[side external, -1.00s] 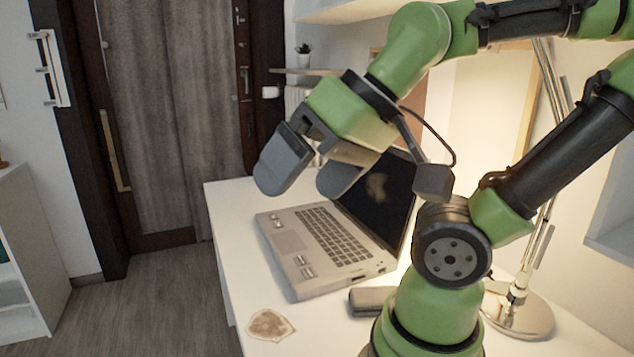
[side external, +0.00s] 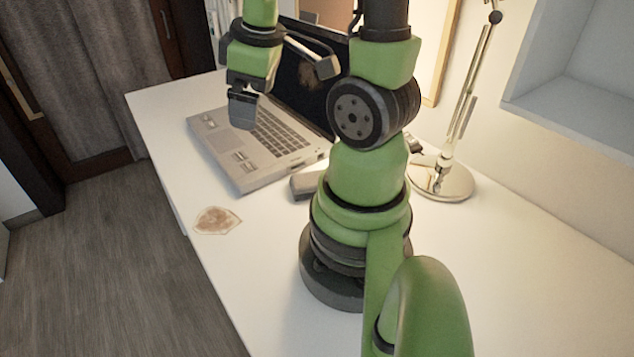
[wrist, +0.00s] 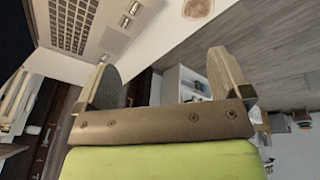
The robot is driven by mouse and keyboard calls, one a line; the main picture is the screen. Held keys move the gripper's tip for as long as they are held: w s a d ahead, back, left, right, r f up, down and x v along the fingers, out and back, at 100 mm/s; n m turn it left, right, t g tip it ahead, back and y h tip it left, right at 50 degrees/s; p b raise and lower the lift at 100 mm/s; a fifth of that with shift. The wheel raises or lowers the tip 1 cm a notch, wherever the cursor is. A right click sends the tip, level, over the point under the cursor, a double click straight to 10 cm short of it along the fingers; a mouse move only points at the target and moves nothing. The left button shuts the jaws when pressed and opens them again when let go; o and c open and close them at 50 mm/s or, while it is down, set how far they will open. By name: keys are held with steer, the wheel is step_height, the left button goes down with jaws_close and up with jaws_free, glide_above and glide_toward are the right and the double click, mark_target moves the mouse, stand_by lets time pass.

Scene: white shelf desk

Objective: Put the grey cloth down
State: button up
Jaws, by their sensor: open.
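I see no thing that is plainly a grey cloth. A small grey-brown block-like thing (side external: 305,186) lies on the desk between the laptop and my base; I cannot tell whether it is cloth, and my base hides part of it. My gripper (side external: 244,108) hangs above the laptop's front left part in the side external view. In the wrist view my gripper (wrist: 166,80) has its two fingers wide apart with nothing between them.
The open laptop (side external: 228,140) stands on the white desk (side external: 270,270). A brown stain-like patch (side external: 217,221) lies near the desk's left edge. A metal lamp (side external: 440,183) stands right of my base. A white wall shelf (side external: 570,100) is at upper right. The front desk is bare.

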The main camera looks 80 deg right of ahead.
mark_target(304, 179)
steer(key=s+d+f+n+g, duration=0.1)
steer(key=s+d+f, duration=0.1)
steer(key=f, duration=0.1)
steer(key=s+d+f+n+g, duration=0.1)
steer(key=s+f, duration=0.1)
steer(key=f, duration=0.2)
steer(key=s+d+f+n+y, duration=0.1)
steer(key=s+d+f+n, duration=0.1)
steer(key=f, duration=0.1)
steer(key=shift+s+d+f+g, duration=0.15)
steer(key=shift+s+d+g, duration=0.15)
steer(key=shift+g, duration=0.1)
steer(key=shift+w+a+f, duration=0.1)
steer(key=shift+f, duration=2.3)
steer(key=shift+w+a+f, duration=0.1)
steer(key=shift+f, duration=2.25)
steer(key=c, duration=1.1)
steer(key=shift+r, duration=0.2)
